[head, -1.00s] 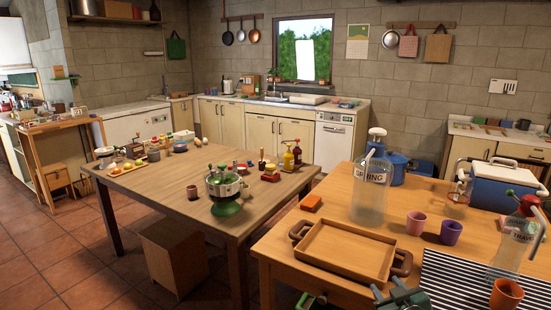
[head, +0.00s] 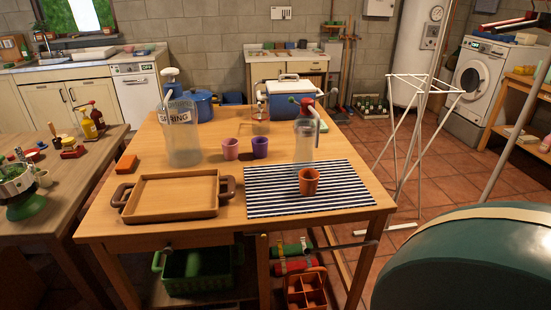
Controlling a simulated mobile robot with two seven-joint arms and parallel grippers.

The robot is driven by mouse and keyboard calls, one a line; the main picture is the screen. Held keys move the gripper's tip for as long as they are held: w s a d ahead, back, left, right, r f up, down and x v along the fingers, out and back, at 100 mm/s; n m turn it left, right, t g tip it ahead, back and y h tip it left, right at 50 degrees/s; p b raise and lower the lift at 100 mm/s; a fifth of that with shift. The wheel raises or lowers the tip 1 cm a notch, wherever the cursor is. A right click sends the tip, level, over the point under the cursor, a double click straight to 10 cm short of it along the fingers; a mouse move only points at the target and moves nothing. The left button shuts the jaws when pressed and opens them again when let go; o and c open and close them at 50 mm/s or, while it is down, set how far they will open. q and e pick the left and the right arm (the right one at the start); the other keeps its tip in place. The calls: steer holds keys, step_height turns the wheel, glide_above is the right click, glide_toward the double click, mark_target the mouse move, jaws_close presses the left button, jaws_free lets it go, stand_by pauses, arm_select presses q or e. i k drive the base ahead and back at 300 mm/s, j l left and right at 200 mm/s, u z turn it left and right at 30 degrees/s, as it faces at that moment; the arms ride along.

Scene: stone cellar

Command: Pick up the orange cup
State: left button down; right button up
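The orange cup (head: 309,182) stands upright on the black-and-white striped mat (head: 262,201), on the right part of the wooden table. It is near the table's front edge. Neither of my grippers shows in the head view.
A wooden tray (head: 170,211), an orange block (head: 126,164), pink (head: 230,149) and purple (head: 260,147) cups, a large clear jug (head: 182,134) and a blue cooler (head: 288,101) share the table. A drying rack (head: 410,130) stands right. A large teal rounded thing (head: 470,262) fills the lower right.

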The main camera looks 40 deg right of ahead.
mark_target(308, 183)
steer(key=z, duration=1.55)
steer(key=i+l, duration=0.1)
